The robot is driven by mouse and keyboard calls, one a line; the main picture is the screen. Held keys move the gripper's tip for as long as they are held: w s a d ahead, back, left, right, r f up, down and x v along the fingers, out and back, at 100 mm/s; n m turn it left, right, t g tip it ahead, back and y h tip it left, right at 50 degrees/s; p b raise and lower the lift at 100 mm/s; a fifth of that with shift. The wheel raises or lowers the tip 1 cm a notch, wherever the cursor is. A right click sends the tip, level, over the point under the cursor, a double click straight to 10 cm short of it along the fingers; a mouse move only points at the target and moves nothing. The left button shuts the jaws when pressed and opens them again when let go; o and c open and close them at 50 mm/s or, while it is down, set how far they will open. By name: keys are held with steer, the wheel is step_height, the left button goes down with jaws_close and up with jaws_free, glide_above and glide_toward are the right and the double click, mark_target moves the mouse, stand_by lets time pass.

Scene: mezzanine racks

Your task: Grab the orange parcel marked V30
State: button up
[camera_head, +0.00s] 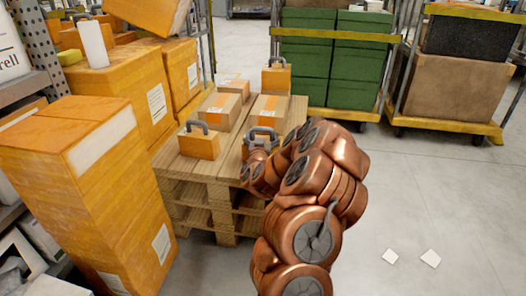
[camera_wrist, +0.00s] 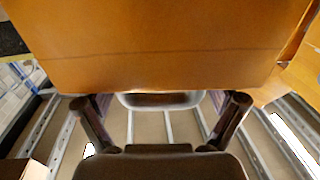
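In the wrist view a large orange parcel (camera_wrist: 160,45) fills the top, with a pale grey handle (camera_wrist: 160,101) at its lower edge. My gripper (camera_wrist: 164,106) is open, its two dark fingers spread on either side of that handle, with gaps visible. In the head view a grey handle (camera_head: 262,134) shows on the pallet beside my arm, which hides most of what is under it. Other orange parcels with handles stand at the pallet's left front (camera_head: 199,145) and back (camera_head: 277,80). No V30 mark is readable.
The wooden pallet (camera_head: 225,165) also bears several brown cartons (camera_head: 220,110). Tall orange boxes (camera_head: 95,180) crowd its left side. Roll cages with green boxes (camera_head: 345,60) and a brown box (camera_head: 455,88) stand behind. The floor at right is clear except for two white scraps.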

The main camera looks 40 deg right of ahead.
steer(key=c, duration=1)
steer(key=shift+c, duration=0.2)
steer(key=shift+r, duration=0.15)
